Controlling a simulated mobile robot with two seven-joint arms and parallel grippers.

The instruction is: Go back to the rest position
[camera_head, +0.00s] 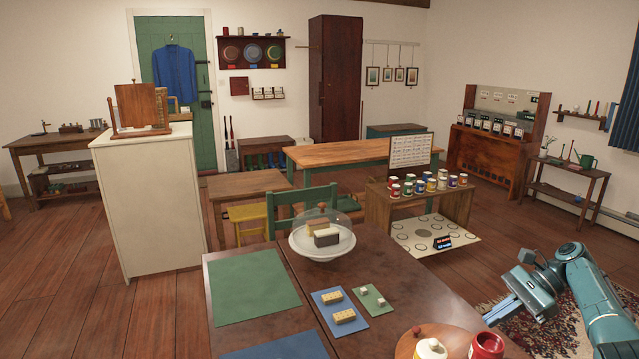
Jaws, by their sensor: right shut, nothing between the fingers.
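My right gripper (490,321) is in the head view at the lower right, above the right edge of the dark wooden table (390,262). Its fingers point left and are shut with nothing between them. The teal arm behind it comes in from the right edge. My left gripper is not in view.
Near the gripper, a round wooden board (407,343) holds a yellow-and-white jar (430,349) and a red jar (487,346). A domed cake stand (321,240), a green mat (252,286) and a blue mat (338,322) lie farther left. A patterned rug (540,335) is below the arm.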

